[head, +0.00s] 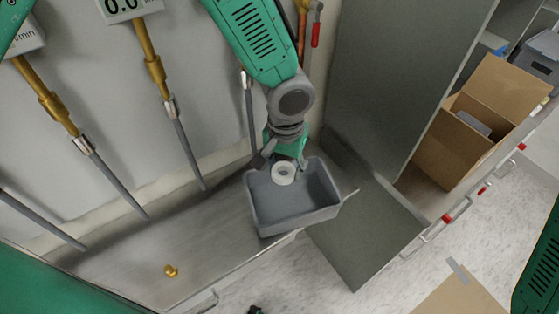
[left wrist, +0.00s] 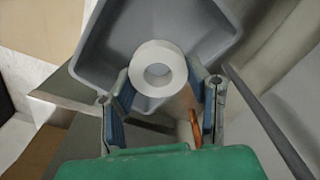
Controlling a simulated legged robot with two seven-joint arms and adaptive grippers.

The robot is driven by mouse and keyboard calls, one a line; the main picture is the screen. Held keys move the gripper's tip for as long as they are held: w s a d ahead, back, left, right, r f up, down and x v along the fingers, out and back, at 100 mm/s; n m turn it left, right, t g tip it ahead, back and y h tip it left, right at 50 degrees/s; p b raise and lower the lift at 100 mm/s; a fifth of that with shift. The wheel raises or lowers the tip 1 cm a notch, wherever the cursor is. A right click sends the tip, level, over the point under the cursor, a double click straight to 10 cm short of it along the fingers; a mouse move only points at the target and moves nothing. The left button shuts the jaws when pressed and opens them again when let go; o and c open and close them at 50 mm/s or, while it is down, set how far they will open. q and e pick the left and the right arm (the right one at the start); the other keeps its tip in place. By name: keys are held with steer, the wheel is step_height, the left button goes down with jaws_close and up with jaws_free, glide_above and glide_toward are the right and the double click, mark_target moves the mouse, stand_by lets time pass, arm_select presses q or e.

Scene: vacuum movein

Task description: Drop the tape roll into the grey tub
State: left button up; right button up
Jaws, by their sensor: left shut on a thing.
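The white tape roll (head: 284,173) is held between the fingers of my left gripper (head: 283,162). The grey tub (head: 298,217) stands on the metal bench, and in the head view the roll overlaps the far part of its opening. In the left wrist view, the roll (left wrist: 158,68) shows its open hole and sits at the fingertips, with the tub (left wrist: 112,38) behind it. The height of the roll above the tub floor is hard to tell. My right gripper is not in view.
A small brass fitting (head: 171,270) lies on the bench (head: 125,275). Several grey hoses hang from brass fittings at the left. An open cardboard box (head: 450,155) stands at the right, past a grey panel (head: 385,75). The bench left of the tub is mostly clear.

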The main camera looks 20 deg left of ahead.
arm_select(q)
steer(key=f+b, duration=0.2)
steer(key=f, duration=0.1)
steer(key=f+b, duration=0.1)
steer(key=shift+w+d+f, duration=0.1)
steer(key=shift+d+f, duration=0.15)
steer(key=shift+d, duration=0.1)
steer(key=shift+a+f+b, duration=0.3)
steer(key=shift+f+b, duration=0.1)
steer(key=shift+b, duration=0.1)
steer(key=shift+a, duration=0.15)
steer(key=o, duration=0.9)
steer(key=shift+r, duration=0.1)
steer(key=shift+o, duration=0.2)
steer(key=shift+d, duration=0.2)
steer(key=shift+d, duration=0.1)
